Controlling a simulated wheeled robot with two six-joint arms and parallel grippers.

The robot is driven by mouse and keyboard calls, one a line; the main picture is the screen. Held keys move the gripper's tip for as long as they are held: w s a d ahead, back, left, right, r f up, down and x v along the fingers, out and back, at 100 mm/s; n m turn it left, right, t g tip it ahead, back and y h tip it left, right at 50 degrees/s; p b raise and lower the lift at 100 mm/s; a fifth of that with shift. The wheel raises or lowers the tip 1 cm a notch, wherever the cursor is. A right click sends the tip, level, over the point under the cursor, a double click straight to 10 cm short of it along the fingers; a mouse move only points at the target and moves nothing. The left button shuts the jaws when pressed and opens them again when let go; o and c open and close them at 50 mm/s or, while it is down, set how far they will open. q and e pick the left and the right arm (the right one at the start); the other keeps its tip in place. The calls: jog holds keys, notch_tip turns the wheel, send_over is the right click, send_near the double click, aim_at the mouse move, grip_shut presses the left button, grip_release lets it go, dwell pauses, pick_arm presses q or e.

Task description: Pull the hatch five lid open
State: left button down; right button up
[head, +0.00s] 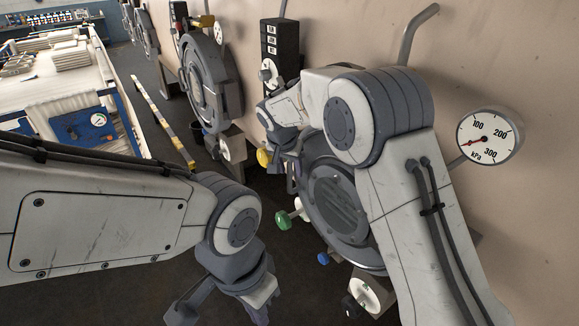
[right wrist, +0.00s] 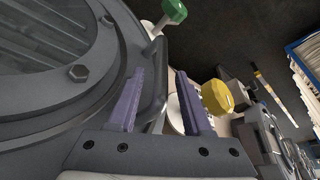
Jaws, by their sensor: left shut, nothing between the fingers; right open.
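The nearest hatch lid (head: 338,203) is a round grey disc with a window and bolts, set in the machine wall. It looks shut. It also shows large in the right wrist view (right wrist: 88,95). A curved grey bar handle (right wrist: 161,95) stands at its rim. My right gripper (right wrist: 160,78) is open, with its purple fingers on either side of the bar. My right arm hides part of the hatch in the head view. My left gripper (head: 257,314) is shut and empty at the bottom edge, low and away from the lid; its fingertips are barely seen. No hatch number is readable.
A green knob (head: 283,221), a yellow knob (head: 263,158) and a blue knob (head: 323,258) stick out around the hatch. A pressure gauge (head: 486,136) is at right. Another hatch (head: 205,83) lies farther back. A white cart (head: 60,85) stands left; dark floor lies between.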

grip_shut()
dwell(1.4)
